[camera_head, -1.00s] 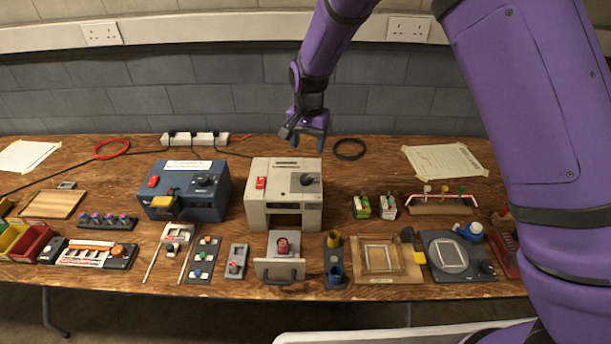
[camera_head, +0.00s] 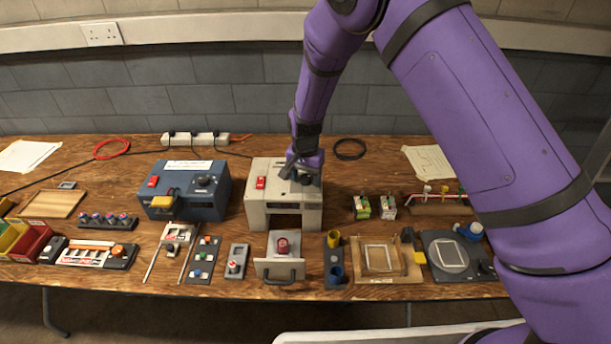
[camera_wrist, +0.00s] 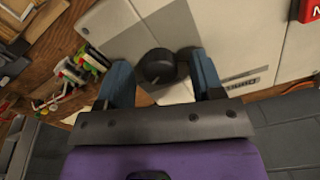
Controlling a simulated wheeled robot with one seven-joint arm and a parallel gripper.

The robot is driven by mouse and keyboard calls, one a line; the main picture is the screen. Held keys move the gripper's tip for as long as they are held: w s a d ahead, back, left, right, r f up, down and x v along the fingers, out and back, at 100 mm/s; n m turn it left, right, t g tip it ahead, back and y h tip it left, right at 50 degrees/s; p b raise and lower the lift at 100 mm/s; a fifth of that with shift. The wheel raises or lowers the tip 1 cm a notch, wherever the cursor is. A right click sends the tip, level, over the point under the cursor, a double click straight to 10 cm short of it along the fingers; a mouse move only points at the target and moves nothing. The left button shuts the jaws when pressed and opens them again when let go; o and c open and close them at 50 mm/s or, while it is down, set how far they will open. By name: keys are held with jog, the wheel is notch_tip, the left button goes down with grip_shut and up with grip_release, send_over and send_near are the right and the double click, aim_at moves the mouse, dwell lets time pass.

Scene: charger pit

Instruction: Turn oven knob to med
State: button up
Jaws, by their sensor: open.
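The oven is a light grey box (camera_head: 255,205) in the middle of the table. Its black knob (camera_wrist: 157,66) sits on the top panel, seen in the wrist view between my gripper's two blue fingers. My gripper (camera_head: 303,172) is open over the oven's top right. Contact cannot be told. The knob's setting cannot be read.
A red button (camera_head: 261,183) is on the oven's top left. The oven's drawer (camera_head: 262,269) is pulled out in front with a red item (camera_head: 283,246) in it. A blue box (camera_head: 216,197) stands to the left. Battery-like blocks (camera_head: 361,206) stand to the right.

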jog(key=c, duration=0.9)
jog(key=shift+n, duration=0.5)
jog(key=n, duration=0.4)
jog(key=shift+d+n, duration=0.1)
jog(key=shift+n, duration=0.3)
jog(key=n, duration=0.5)
jog(key=shift+n, duration=0.4)
jog(key=o, duration=0.9)
